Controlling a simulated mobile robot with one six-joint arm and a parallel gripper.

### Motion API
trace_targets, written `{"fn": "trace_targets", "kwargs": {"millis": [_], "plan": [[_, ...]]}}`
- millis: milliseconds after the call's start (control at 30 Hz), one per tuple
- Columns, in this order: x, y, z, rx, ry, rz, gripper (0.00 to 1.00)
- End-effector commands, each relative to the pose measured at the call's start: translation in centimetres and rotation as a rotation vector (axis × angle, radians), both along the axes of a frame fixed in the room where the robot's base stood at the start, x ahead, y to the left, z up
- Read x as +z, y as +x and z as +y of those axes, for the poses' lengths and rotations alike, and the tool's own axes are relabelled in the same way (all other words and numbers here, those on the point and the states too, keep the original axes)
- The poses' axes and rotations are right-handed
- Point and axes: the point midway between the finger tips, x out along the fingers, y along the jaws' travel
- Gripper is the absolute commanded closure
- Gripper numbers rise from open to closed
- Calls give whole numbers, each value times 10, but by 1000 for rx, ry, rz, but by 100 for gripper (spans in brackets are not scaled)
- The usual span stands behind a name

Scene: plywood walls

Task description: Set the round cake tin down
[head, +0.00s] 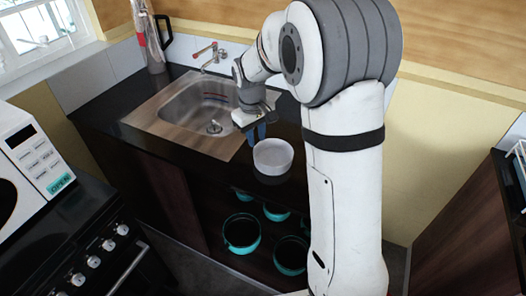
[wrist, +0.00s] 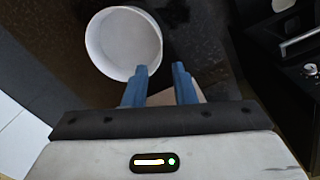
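The round cake tin (head: 272,158) is a white, open-topped round vessel. In the head view it appears to stand upright on the dark countertop (head: 222,170), near its front edge, with a dark patch below it. My gripper (head: 260,133) is just behind and to the left of the tin, its blue fingers pointing down. In the wrist view the tin (wrist: 123,43) is at upper left, empty inside. My gripper (wrist: 161,70) has its fingers apart with nothing seen held between them. The left fingertip overlaps the tin's near rim; whether it touches is unclear.
A steel sink (head: 205,108) with a tap (head: 208,55) lies left of the tin. Teal pots (head: 241,232) sit on the open shelf below. A stove (head: 75,245) and a white microwave (head: 28,160) are at left. Another dark cabinet (head: 475,225) is at right.

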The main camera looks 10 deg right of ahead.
Motion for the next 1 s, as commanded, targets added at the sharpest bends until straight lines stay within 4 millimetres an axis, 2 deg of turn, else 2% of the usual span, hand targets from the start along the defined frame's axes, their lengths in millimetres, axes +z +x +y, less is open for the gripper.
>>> {"fn": "trace_targets", "kwargs": {"millis": [167, 300, 500, 600, 733, 833, 1000], "plan": [[33, -32, -12, -60, 18, -42, 76], [64, -81, -27, -148, 44, -95, 76], [89, -156, -44, -276, 84, -167, 76], [93, -192, -50, -335, 105, -202, 76], [91, -229, -54, -397, 127, -237, 76], [88, -246, -56, -429, 138, -255, 76], [85, -258, -59, -451, 146, -265, 76]]}}
